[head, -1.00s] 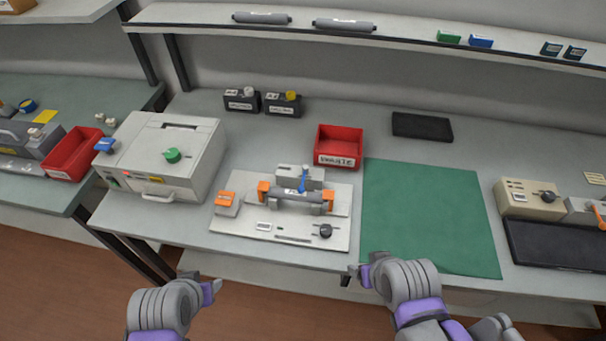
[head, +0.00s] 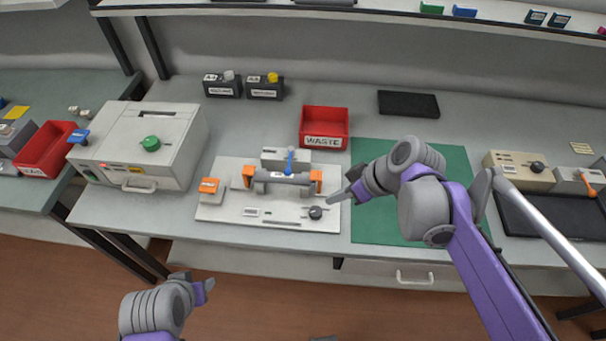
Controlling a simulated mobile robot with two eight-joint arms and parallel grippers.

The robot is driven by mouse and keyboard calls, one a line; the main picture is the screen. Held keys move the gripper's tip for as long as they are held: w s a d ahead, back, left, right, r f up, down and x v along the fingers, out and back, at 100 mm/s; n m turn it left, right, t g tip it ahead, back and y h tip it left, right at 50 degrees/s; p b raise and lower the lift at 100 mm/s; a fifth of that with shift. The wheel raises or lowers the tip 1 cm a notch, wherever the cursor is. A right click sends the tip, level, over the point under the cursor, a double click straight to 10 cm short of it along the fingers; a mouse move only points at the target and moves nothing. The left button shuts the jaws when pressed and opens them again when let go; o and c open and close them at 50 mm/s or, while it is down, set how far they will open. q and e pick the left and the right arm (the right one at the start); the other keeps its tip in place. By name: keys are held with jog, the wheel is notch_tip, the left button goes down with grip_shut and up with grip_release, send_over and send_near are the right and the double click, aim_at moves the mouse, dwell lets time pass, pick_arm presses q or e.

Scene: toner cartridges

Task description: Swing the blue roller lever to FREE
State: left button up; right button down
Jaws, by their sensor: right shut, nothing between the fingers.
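The blue roller lever (head: 290,160) stands upright at the middle of the grey roller (head: 279,178), in front of a small grey block. The roller lies between two orange clamps on a pale fixture plate (head: 225,212). My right gripper (head: 332,202) is shut and empty. In the picture it is at the right edge of the plate, to the right of the black knob (head: 315,212), below and to the right of the lever and apart from it. My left gripper (head: 208,286) is low at the left, in front of the table; its fingers are too small to judge. Any FREE marking is unreadable.
A red WASTE bin (head: 325,126) stands behind the plate. A grey machine (head: 112,150) with a green knob is at left. A green mat (head: 370,150) lies at right, partly behind my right arm.

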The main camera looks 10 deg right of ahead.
aim_at(290, 162)
pick_arm(q)
jog(key=shift+s+f+b, duration=0.2)
jog(key=shift+f+b, duration=0.4)
jog(key=shift+f, duration=0.3)
pick_arm(e)
jog(key=w+d+r+n+y, duration=0.1)
jog(key=w+r+n+y, duration=0.1)
jog(key=w, duration=0.5)
jog(key=n+y, duration=0.1)
jog(key=n, duration=0.1)
jog(key=shift+w+d+r+n+t, duration=0.2)
jog(key=shift+w+r+n+t, duration=0.1)
jog(key=shift+r+n, duration=0.1)
jog(key=shift+f, duration=0.1)
jog(key=x, duration=1)
jog(key=shift+a+b, duration=0.15)
jog(key=shift+b, duration=0.2)
pick_arm(q)
jog(key=shift+f, duration=0.35)
